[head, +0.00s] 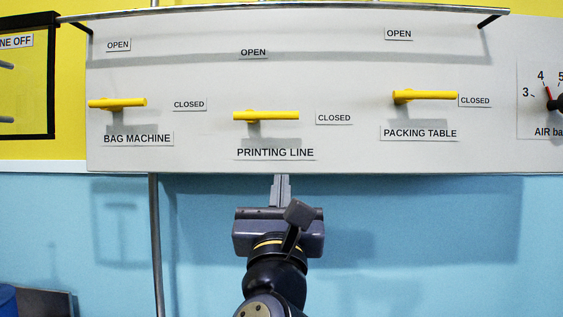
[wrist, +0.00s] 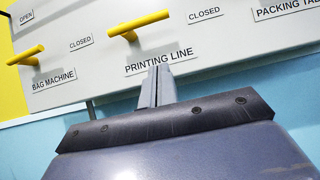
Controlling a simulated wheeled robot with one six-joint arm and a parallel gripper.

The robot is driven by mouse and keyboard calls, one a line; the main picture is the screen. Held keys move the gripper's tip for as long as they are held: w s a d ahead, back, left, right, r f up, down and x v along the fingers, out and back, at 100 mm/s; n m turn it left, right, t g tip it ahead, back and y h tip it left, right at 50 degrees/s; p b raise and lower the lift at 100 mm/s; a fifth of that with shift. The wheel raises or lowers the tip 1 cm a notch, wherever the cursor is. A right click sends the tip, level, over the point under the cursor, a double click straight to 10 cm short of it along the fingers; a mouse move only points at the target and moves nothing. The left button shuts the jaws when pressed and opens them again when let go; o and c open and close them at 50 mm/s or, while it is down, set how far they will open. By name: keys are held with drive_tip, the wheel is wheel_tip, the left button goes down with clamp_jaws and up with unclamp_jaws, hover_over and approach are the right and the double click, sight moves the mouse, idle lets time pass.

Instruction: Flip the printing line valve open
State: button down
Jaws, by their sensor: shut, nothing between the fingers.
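The printing line valve has a yellow handle (head: 266,116) lying horizontal and pointing right, towards its CLOSED label (head: 334,118). Its OPEN label (head: 253,53) is above it, and the PRINTING LINE label (head: 275,153) is below. The handle also shows in the wrist view (wrist: 138,25). My gripper (head: 281,182) is shut and empty, pointing up at the panel's lower edge just below the PRINTING LINE label. In the wrist view its fingertips (wrist: 158,73) are together, apart from the handle.
On the white panel (head: 220,80), the bag machine handle (head: 118,103) is to the left and the packing table handle (head: 425,95) to the right, both horizontal. A dial gauge (head: 555,103) is at the far right. A metal rail (head: 290,10) runs along the top.

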sight(267, 116)
drive_tip(key=p+x, duration=0.2)
drive_tip(key=x, duration=0.2)
drive_tip(key=s+r+p+x, duration=0.1)
drive_tip(key=p+x, duration=0.1)
drive_tip(key=x, duration=0.1)
drive_tip(key=r+p+x, duration=0.1)
drive_tip(key=p+x, duration=0.1)
drive_tip(key=x, duration=0.2)
drive_tip(key=shift+r, duration=0.3)
